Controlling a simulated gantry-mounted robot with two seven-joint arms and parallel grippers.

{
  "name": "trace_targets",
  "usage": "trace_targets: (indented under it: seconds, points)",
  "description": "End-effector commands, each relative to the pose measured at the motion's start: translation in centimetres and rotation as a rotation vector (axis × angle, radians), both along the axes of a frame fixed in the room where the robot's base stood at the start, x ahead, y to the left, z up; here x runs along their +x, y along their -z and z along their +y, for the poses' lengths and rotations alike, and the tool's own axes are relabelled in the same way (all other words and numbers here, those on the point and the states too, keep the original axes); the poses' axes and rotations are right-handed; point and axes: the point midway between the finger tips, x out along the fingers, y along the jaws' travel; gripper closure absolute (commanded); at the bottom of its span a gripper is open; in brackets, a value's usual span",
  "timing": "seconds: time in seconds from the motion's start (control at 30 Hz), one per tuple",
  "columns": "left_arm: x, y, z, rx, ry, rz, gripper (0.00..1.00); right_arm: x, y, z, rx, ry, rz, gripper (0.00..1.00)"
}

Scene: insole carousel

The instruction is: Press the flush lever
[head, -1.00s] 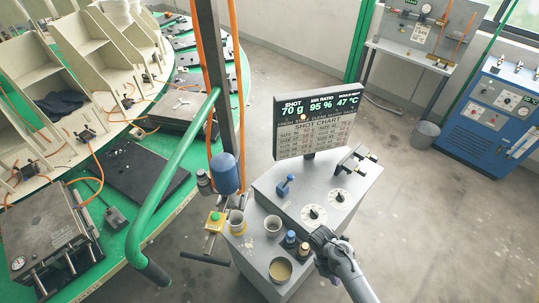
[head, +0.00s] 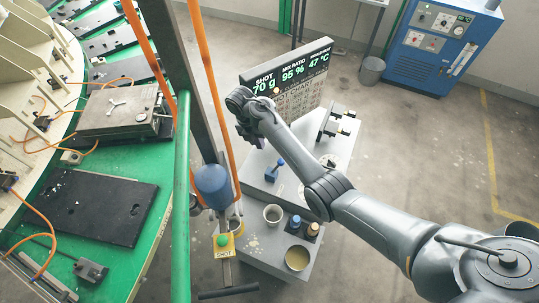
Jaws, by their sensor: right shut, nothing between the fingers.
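A small blue lever (head: 275,170), which looks like the flush lever, stands on the top of the grey console (head: 258,187). No label on it can be read. My right gripper (head: 254,142) is shut and empty. It points down near the console's back left edge, beyond the blue lever in the picture and apart from it. My right arm reaches over the console from the lower right and hides part of its top and dials. My left gripper is not in view.
The display panel (head: 291,88) stands just behind my right gripper. Cups (head: 297,257) and bottles (head: 312,231) stand at the console's front. A green carousel (head: 150,170) fills the left.

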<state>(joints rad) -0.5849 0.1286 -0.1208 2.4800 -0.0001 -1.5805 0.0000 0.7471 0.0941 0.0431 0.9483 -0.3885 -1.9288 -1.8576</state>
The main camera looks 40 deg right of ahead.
Motion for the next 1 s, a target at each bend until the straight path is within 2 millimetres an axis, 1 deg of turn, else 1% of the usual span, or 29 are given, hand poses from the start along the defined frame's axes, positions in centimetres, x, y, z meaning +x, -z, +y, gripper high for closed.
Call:
trace_targets:
  seconds: [0.03,0.07,0.2,0.57,0.67,0.77,0.87,1.0]
  points:
    - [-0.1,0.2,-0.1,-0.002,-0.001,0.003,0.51,0.7,-0.8,0.0,0.0,-0.001,-0.018,1.0]
    - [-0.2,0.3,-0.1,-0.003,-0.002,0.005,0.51,0.9,-1.2,0.0,0.0,-0.001,-0.024,1.0]
    - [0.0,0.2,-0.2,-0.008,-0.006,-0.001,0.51,1.5,-2.0,0.1,0.0,-0.001,-0.039,1.0]
    - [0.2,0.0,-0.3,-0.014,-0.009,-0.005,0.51,1.5,-2.0,0.0,0.0,-0.001,-0.039,1.0]
    - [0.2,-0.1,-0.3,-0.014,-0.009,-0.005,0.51,1.4,-1.6,0.0,-0.001,-0.001,-0.037,1.0]
    - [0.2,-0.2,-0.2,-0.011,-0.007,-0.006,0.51,1.2,-0.7,-0.2,0.0,-0.001,-0.037,1.0]
    - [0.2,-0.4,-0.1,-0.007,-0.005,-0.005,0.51,0.9,0.5,-0.4,-0.001,0.0,-0.036,1.0]
    - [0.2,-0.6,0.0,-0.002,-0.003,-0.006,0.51,0.4,3.0,-0.8,-0.002,0.0,-0.034,1.0]
